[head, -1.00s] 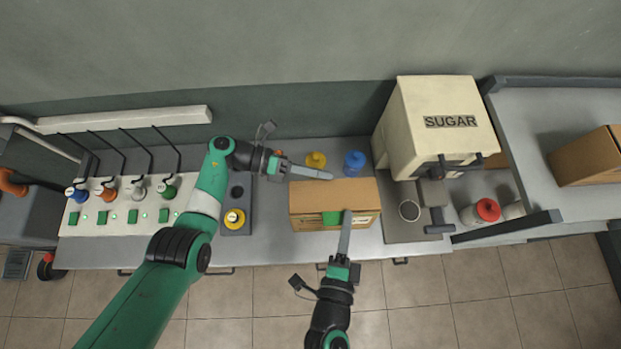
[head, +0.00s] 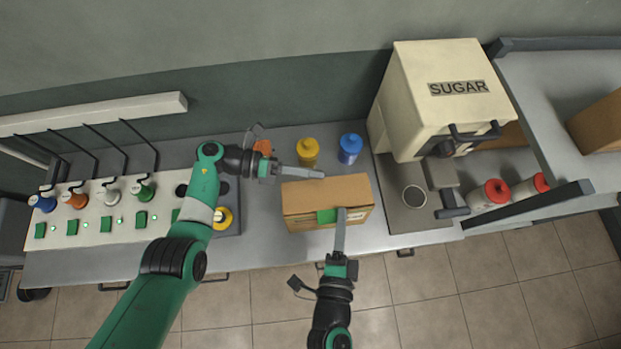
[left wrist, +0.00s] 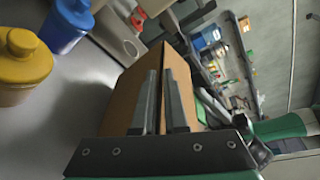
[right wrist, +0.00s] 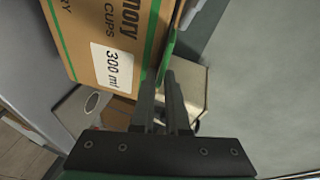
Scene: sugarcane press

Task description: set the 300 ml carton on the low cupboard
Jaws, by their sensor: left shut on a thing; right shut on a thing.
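The 300 ml carton (head: 327,196) is a brown cardboard box with a green patch on its near side. It is over the counter in the middle of the head view; I cannot tell whether it touches the counter. Its "300 ml" label (right wrist: 112,67) shows in the right wrist view. My left gripper (head: 318,174) is shut on the carton's far edge, and the carton (left wrist: 165,75) fills the middle of the left wrist view. My right gripper (head: 340,213) is shut on the carton's near side at the green patch. The low cupboard is not clearly identifiable.
A yellow bottle (head: 308,152) and a blue bottle (head: 350,149) stand behind the carton. The cream SUGAR machine (head: 440,100) is to the right, with red-capped jars (head: 490,194) beside it. Another brown box (head: 598,122) sits on the right shelf. Taps line the left panel.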

